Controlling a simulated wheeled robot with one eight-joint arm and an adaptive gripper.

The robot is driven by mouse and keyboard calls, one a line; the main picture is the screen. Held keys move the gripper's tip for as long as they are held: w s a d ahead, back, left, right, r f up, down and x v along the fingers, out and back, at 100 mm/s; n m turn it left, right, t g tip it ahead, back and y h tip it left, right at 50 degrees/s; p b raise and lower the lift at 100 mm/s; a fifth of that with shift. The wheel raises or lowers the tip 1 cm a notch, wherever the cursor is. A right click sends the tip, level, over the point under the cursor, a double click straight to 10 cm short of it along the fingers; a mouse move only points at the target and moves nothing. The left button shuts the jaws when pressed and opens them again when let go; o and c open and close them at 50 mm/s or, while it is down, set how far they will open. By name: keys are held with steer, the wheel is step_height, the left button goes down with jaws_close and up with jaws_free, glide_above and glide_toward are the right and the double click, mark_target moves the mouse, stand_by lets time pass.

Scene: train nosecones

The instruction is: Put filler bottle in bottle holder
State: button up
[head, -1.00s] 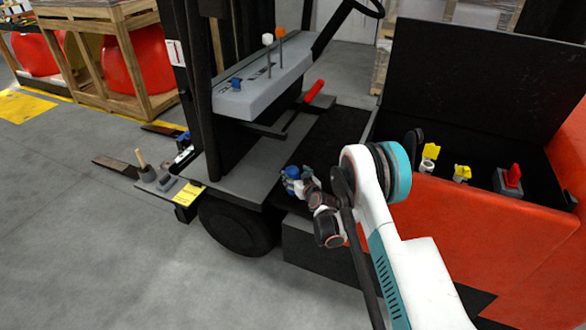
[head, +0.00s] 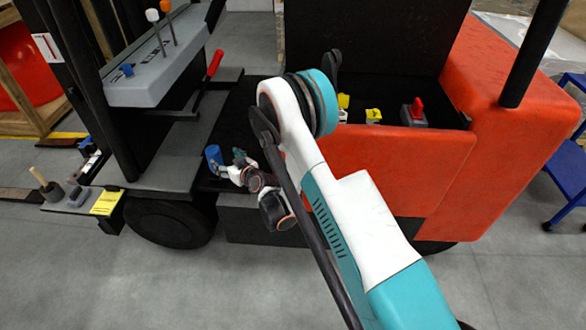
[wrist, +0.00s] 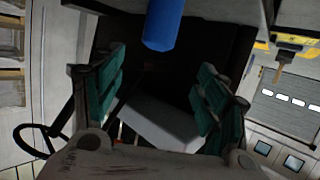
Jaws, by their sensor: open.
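A blue cylinder (head: 212,158), possibly the filler bottle, shows at the tip of my arm over the dark floor of the forklift. In the wrist view the blue cylinder (wrist: 163,25) is at the top centre, with its upper end cut off by the frame. My gripper (head: 236,163) is open beside it in the head view. In the wrist view my gripper (wrist: 158,72) has its two teal-padded fingers spread apart, with nothing clamped between them and the cylinder beyond the tips. I cannot make out the bottle holder for sure.
A grey ledge (head: 75,204) at the left carries a pot with a wooden stick and small grey pieces. The grey lever console (head: 155,70) and a red-handled lever (head: 214,64) stand near my arm. The open red bay (head: 400,150) holds yellow-topped parts and a red-topped one (head: 414,112).

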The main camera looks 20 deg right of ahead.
steer(key=s+d+r+g+h, duration=0.1)
steer(key=s+d+r, duration=0.1)
steer(key=r, duration=0.6)
steer(key=s+d+r+g, duration=0.1)
steer(key=d+r, duration=0.2)
steer(key=r, duration=0.6)
steer(key=s+d+r+m+h, duration=0.15)
steer(key=s+d+r, duration=0.35)
steer(key=s+r, duration=0.5)
steer(key=s+d+m+g+h, duration=0.1)
steer(key=s+d, duration=0.2)
steer(key=s, duration=0.7)
steer(key=s+d+r+m+g+h, duration=0.1)
steer(key=s+d, duration=0.3)
steer(key=s, duration=0.6)
steer(key=s+d+r+m+g+h, duration=0.1)
steer(key=s+d, duration=0.3)
steer(key=s, duration=0.6)
steer(key=shift+s+r+g+h, duration=0.25)
steer(key=shift+g+h, duration=0.1)
steer(key=shift+g, duration=0.25)
